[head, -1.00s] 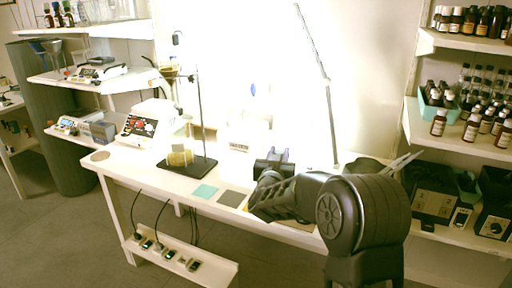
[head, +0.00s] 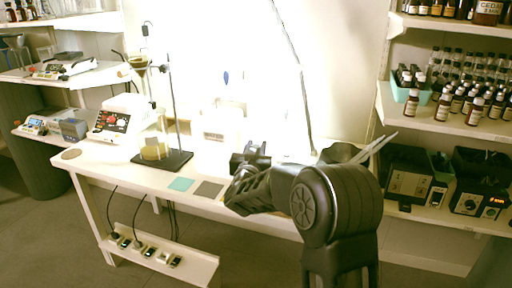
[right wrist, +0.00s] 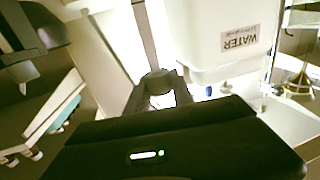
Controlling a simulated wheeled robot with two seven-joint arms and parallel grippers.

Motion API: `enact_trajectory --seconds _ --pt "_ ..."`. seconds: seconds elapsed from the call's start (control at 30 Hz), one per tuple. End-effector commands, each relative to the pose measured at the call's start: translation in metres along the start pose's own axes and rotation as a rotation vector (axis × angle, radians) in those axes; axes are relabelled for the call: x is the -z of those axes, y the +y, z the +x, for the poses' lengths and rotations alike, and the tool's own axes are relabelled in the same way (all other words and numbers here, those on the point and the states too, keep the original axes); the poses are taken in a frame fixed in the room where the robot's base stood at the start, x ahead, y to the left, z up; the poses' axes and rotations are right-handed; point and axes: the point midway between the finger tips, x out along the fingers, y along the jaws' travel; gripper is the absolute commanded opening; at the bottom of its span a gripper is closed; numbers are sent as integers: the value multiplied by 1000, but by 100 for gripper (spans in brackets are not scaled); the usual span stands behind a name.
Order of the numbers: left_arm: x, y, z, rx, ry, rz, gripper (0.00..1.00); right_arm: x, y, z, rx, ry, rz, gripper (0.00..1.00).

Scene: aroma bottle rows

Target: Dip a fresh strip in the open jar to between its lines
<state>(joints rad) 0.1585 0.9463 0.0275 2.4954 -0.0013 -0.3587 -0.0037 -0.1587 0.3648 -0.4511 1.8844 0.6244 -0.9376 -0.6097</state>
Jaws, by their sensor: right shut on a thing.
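My right gripper (head: 250,158) is over the bench near its back wall, and its fingers also show in the right wrist view (right wrist: 161,88). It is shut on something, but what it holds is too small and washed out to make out. A white container labelled WATER (right wrist: 215,45) is beyond the fingers in the right wrist view. I cannot pick out the open jar or the lines of a strip in either view. Thin pale strip-like pieces (head: 379,147) stick out at the right, behind my arm. My left gripper is not in view.
On the white bench (head: 112,176) are a black stand base (head: 178,161), a teal square (head: 180,184) and a grey square (head: 207,190). A white device (head: 115,120) is at the back left. Shelves at right hold several bottles (head: 473,110). Glare hides the back wall.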

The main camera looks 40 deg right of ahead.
Motion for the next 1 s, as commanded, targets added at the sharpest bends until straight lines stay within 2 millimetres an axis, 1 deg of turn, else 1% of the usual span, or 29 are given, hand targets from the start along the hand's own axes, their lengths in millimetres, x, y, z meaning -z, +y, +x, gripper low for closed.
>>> enact_trajectory --seconds 0.03,0.2,1.0 --pt "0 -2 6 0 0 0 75 -8 0 0 0 0 0 2" --pt "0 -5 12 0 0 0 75 -15 0 0 0 0 0 2" --pt "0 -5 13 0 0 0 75 -16 0 0 0 0 1 2"
